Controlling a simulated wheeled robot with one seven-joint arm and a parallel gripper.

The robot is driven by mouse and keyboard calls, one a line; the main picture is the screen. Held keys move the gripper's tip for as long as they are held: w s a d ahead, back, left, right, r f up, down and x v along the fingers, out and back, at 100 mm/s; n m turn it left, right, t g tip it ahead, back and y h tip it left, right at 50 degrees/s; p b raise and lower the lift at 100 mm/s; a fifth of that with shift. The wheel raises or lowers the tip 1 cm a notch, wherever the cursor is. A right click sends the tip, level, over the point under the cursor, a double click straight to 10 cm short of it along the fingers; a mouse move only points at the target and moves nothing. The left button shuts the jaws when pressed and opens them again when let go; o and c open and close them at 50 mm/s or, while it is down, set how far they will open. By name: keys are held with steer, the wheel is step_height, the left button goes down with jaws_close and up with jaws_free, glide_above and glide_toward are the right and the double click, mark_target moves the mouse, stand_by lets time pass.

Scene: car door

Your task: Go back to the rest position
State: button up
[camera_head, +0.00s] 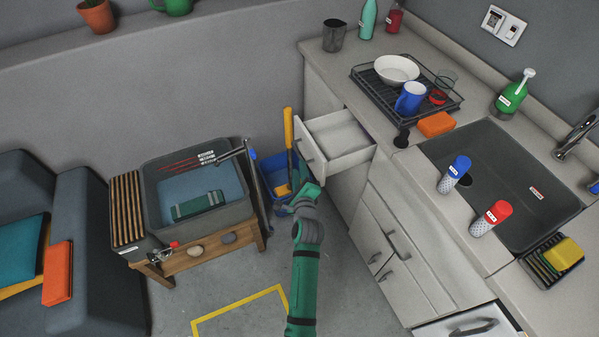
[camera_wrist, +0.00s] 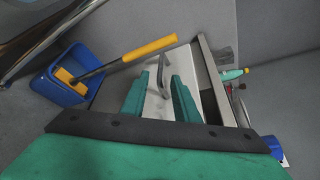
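My gripper (camera_head: 308,186) is in front of the open top-left drawer, low beside the counter. In the wrist view its two green fingers (camera_wrist: 161,82) stand apart with a gap between them. The drawer (camera_head: 340,136) is pulled out and looks empty inside. Its grey handle (camera_wrist: 161,72) shows beyond and between the fingertips in the wrist view; I cannot tell whether a finger touches it. My green arm reaches up from the bottom middle of the head view.
A blue bucket (camera_head: 272,172) with a yellow-handled tool (camera_head: 289,128) stands left of the drawer, close to my gripper. A wooden bench (camera_head: 196,256) with a grey tub (camera_head: 165,150) is further left. Clear floor with a yellow line (camera_head: 240,308) lies in front.

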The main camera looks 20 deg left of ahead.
stand_by(0.5)
steer(key=s+d+f+n+h, duration=0.2)
steer(key=s+d+n, duration=0.3)
steer(key=s+d, duration=0.5)
steer(key=s+d+f+n+h, duration=0.2)
steer(key=s+d+f+n, duration=0.15)
steer(key=s+d, duration=0.6)
steer(key=s+r+n+h, duration=0.1)
steer(key=s+r+n, duration=0.4)
steer(key=s, duration=0.8)
steer(key=s+r+n+t+h, duration=0.1)
steer(key=s+r+n, duration=0.5)
steer(key=s, duration=0.7)
step_height(320, 180, up, 2)
steer(key=shift+s+d+r, duration=0.15)
steer(key=shift+s+r, duration=0.05)
steer(key=shift+s, duration=0.2)
